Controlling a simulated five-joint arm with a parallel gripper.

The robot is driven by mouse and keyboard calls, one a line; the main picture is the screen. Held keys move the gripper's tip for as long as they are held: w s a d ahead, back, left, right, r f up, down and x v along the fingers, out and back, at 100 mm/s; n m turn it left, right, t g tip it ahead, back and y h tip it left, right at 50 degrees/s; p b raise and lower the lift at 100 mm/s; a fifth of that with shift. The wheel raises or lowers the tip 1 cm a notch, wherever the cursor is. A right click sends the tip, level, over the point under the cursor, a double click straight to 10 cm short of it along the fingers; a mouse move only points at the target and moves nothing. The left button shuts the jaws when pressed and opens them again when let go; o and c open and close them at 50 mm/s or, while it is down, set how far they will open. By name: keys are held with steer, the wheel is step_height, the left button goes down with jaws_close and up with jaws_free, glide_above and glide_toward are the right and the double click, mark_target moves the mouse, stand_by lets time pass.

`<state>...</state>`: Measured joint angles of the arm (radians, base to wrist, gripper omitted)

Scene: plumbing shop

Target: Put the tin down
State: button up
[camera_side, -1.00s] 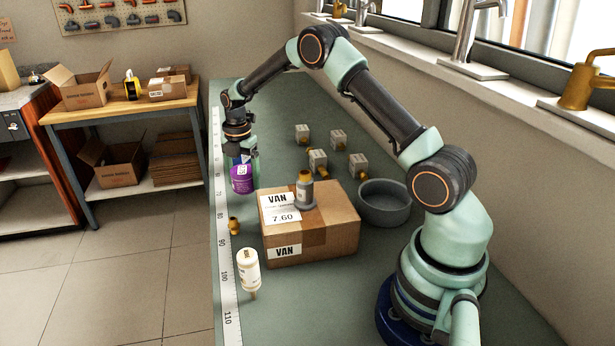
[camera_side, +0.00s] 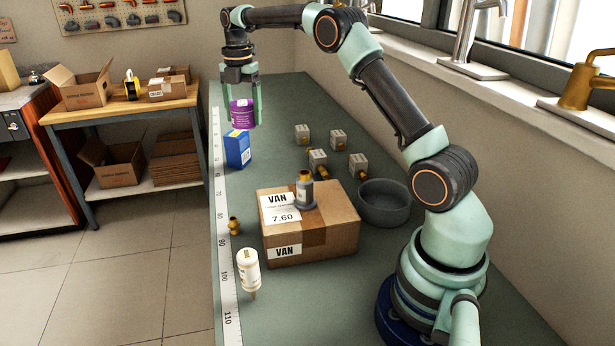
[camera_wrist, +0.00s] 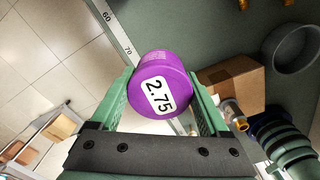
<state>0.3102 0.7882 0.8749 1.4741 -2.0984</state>
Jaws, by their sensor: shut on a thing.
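The tin is a purple can (camera_side: 243,115) with a white label reading 2.75 on its end, as the wrist view shows (camera_wrist: 160,88). My gripper (camera_side: 243,112) is shut on it, with one green finger on each side. The tin is held in the air at the far left part of the green bench (camera_side: 290,95), apparently above and behind a blue box (camera_side: 238,149). In the wrist view the fingers (camera_wrist: 160,95) touch both sides of the tin. The exact height of the tin over the bench is hard to tell.
A cardboard box (camera_side: 335,222) marked VAN carries a grey fitting (camera_side: 305,192). A ruler (camera_side: 224,240) lines the left edge. The far bench is clear.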

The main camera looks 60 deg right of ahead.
glide_above(275, 175)
steer(key=a, duration=0.1)
steer(key=n, duration=0.1)
steer(key=f, duration=2)
steer(key=shift+s+d, duration=0.1)
steer(key=shift+d, duration=0.3)
steer(key=shift+f, duration=0.25)
steer(key=o, duration=1.4)
steer(key=shift+r, duration=0.1)
